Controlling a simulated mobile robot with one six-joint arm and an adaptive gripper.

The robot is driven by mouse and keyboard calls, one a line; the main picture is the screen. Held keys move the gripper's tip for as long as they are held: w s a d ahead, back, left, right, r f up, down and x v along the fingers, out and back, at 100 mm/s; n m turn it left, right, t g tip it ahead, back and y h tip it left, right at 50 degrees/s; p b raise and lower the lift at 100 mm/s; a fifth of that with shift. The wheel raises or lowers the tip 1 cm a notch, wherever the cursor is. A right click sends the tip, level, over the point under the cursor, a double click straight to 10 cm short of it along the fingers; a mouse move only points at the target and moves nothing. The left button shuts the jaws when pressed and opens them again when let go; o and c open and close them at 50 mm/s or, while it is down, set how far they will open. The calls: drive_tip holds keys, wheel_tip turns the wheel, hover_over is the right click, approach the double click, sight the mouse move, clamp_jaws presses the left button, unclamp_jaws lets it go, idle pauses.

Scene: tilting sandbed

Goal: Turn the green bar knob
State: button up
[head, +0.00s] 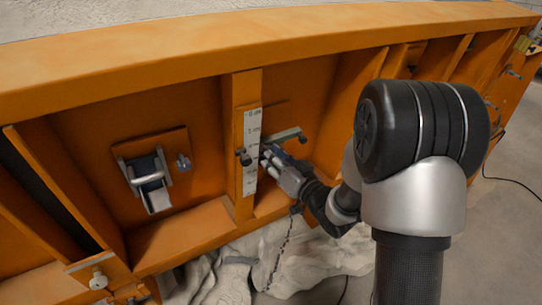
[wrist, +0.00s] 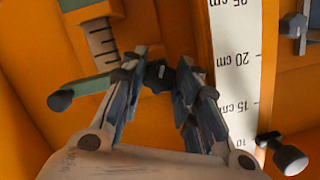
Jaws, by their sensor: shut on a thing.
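The green bar knob (head: 287,135) is a grey-green bar on the orange frame, just right of the ruler strip, with a dark stub at its outer end. In the wrist view, the green bar (wrist: 88,87) runs from a black end stub at left to the left finger, slightly tilted. My gripper (head: 268,152) reaches in from the right at the bar's near end. In the wrist view my gripper (wrist: 157,76) has its two fingers on either side of the knob's dark middle part, shut on it. The fingers hide part of the bar.
A white ruler strip (head: 251,150) runs along an orange post beside my gripper. A metal latch (head: 146,180) is farther left. Crumpled pale cloth (head: 300,255) lies below.

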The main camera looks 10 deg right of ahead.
drive_tip(key=m+t+p, duration=0.1)
drive_tip(key=m+p, duration=0.3)
drive_tip(key=m, duration=0.6)
drive_tip(key=m+t+p, duration=0.1)
drive_tip(key=m+p, duration=0.4)
drive_tip(key=m, duration=0.4)
drive_tip(key=m+t+p, duration=0.2)
drive_tip(key=m+p, duration=0.3)
drive_tip(key=m, duration=0.5)
drive_tip(key=shift+w+r+m+y, duration=0.1)
drive_tip(key=shift+r+m+y, duration=0.2)
drive_tip(key=shift+f+m+p, duration=0.2)
drive_tip(key=shift+m+p, duration=0.3)
drive_tip(key=shift+p, duration=0.95)
drive_tip(key=o, duration=0.7)
drive_tip(key=shift+o, duration=0.2)
drive_tip(key=shift+f, duration=0.1)
